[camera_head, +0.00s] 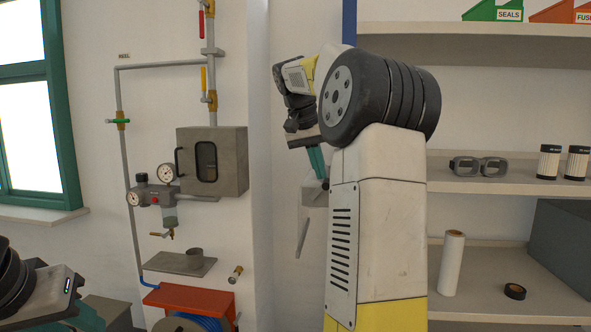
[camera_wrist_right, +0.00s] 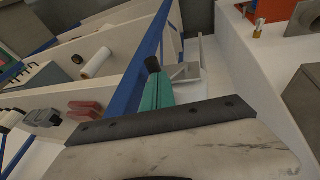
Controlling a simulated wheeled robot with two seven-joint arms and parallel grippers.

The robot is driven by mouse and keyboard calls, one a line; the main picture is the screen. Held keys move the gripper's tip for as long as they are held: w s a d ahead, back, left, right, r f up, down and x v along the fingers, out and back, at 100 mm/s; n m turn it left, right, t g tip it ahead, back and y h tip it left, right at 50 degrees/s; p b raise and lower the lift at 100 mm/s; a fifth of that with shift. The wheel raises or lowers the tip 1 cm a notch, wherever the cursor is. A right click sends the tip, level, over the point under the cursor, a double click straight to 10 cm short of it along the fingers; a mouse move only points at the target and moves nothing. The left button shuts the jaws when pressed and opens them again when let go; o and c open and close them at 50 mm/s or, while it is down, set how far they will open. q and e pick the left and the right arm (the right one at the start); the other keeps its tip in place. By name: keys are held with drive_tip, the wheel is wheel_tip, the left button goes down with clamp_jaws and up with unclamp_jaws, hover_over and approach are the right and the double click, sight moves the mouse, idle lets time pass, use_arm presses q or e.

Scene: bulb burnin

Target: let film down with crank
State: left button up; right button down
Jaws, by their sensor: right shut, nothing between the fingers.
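My right gripper (camera_head: 320,172) has teal fingers, pointing down beside the wall edge in the head view. It is shut and empty, and its dark tip also shows in the right wrist view (camera_wrist_right: 154,72). Just below it is a pale grey wall bracket (camera_head: 312,193) with a thin bar (camera_head: 302,238) hanging down, possibly the crank; contact with the fingers cannot be told. The bracket shows beside the fingers in the wrist view (camera_wrist_right: 184,71). No film is clearly recognisable. My left arm enters at lower left; its finger opening is not visible.
Shelves at right hold a white roll (camera_head: 452,263), black tape (camera_head: 515,291), goggles (camera_head: 478,166) and filters (camera_head: 548,162). Left of the wall edge are a grey cabinet (camera_head: 228,150), gauges (camera_head: 166,172), pipes and a red reel bracket (camera_head: 190,300). A blue upright (camera_wrist_right: 147,55) runs close beside my right fingers.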

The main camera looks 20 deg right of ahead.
drive_tip(key=shift+d, duration=0.1)
drive_tip(key=shift+s+d+f+t+y, duration=0.2)
drive_tip(key=shift+s+d+t+y, duration=0.1)
drive_tip(key=shift+s+d+y, duration=0.15)
drive_tip(key=shift+s+d+f+y, duration=0.25)
drive_tip(key=shift+d+f, duration=0.1)
drive_tip(key=shift+d, duration=0.2)
